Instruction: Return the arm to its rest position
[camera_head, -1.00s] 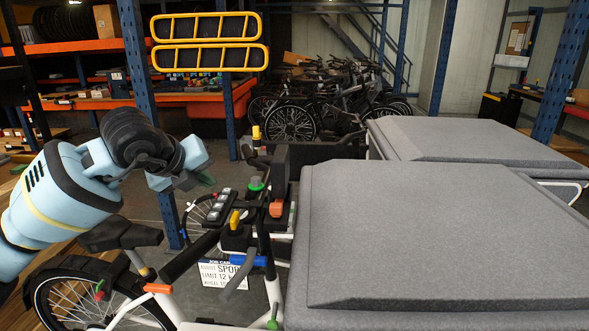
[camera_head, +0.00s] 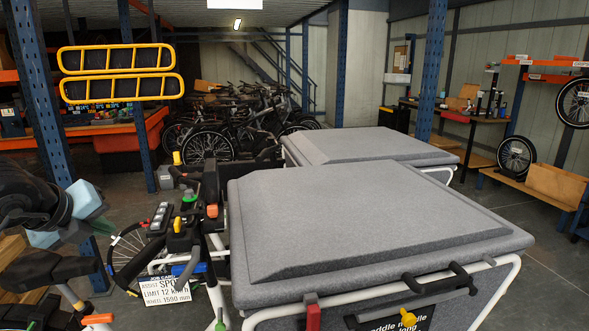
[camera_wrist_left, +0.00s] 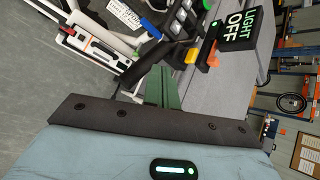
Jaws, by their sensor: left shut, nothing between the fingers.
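My left arm comes in at the left edge of the head view, with its black wrist and pale blue hand. My left gripper (camera_head: 101,226) is shut and empty, left of the cargo bike's handlebar controls (camera_head: 158,218) and above a black saddle (camera_head: 45,270). In the left wrist view its green fingers (camera_wrist_left: 162,88) are together, with nothing between them. Beyond them are the controls and a display (camera_wrist_left: 243,28) reading "LIGHT OFF". My right gripper is not in view.
A grey cargo box lid (camera_head: 360,220) fills the middle, with a second grey box (camera_head: 360,146) behind it. A blue rack post (camera_head: 40,100) and yellow frames (camera_head: 120,75) stand at the left. A workbench (camera_head: 465,118) and open floor lie to the right.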

